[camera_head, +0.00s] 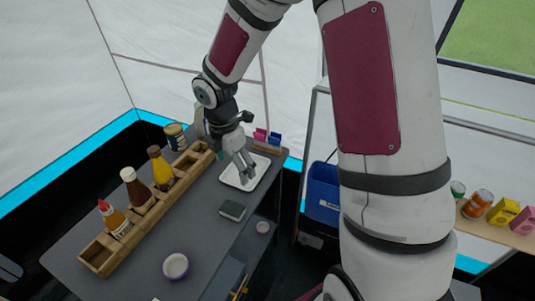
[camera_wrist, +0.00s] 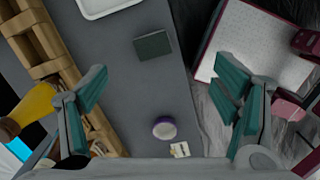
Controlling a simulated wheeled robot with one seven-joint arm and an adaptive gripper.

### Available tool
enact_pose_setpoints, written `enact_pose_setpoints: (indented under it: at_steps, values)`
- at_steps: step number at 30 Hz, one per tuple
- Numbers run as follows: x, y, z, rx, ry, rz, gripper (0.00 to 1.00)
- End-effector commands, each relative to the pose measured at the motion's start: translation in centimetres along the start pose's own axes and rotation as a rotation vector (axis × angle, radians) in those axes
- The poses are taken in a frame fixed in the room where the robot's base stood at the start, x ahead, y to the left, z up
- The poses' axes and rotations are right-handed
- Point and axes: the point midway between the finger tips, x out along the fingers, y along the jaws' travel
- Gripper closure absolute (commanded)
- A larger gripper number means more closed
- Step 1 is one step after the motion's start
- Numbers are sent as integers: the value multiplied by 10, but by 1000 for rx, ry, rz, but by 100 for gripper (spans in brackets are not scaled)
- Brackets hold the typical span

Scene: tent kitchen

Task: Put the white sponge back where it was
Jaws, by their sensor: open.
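I cannot clearly make out a white sponge in either view. A dark green block with a pale edge (camera_head: 231,210), perhaps a sponge, lies on the grey counter; it also shows in the wrist view (camera_wrist: 152,45). A small white piece with markings (camera_wrist: 180,150) lies beside the bowl in the wrist view; I cannot tell what it is. My gripper (camera_head: 246,177) is open, with nothing seen between its fingers (camera_wrist: 165,88). In the head view it appears over the white tray (camera_head: 233,180) and hides part of it.
A wooden rack (camera_head: 100,255) with sauce bottles runs along the counter's left side. A white and purple bowl (camera_head: 176,266) stands near the front. A blue bin (camera_head: 322,190) is right of the counter. Bare counter (camera_head: 200,210) lies between rack and block.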

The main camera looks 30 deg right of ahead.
Motion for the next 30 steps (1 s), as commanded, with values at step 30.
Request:
enact_pose_setpoints:
  at_steps: [30]
  values:
    - [-240, -203, -40, 1802, 322, 336, 19]
